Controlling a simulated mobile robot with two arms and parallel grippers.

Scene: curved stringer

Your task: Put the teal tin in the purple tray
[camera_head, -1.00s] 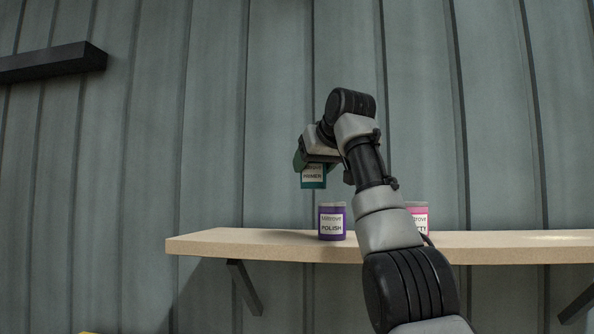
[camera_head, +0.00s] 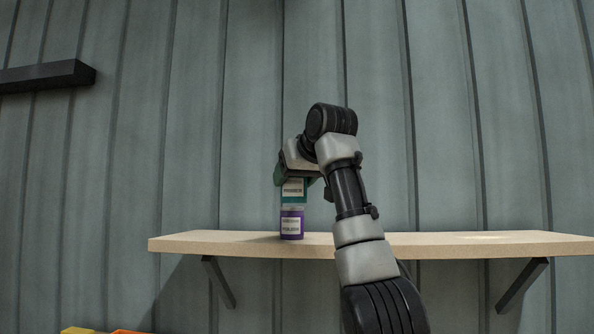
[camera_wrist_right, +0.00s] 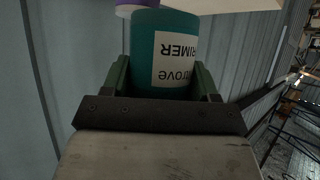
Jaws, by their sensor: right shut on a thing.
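The teal tin (camera_head: 293,190), labelled PRIMER, is held upright in my right gripper (camera_head: 297,180), which is shut on it. In the head view it appears just above a purple tin (camera_head: 292,226), labelled POLISH, standing on the pale shelf. I cannot tell whether the two touch or one is nearer. In the right wrist view the teal tin (camera_wrist_right: 163,55) sits between the green fingers, with part of the purple tin (camera_wrist_right: 131,9) beyond it. No purple tray shows in either view. My left gripper is not in view.
The pale wall shelf (camera_head: 470,243) is clear to the right of my arm. A dark narrow shelf (camera_head: 45,76) is on the wall at upper left. Yellow (camera_head: 77,330) and orange (camera_head: 131,331) edges show at the bottom left.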

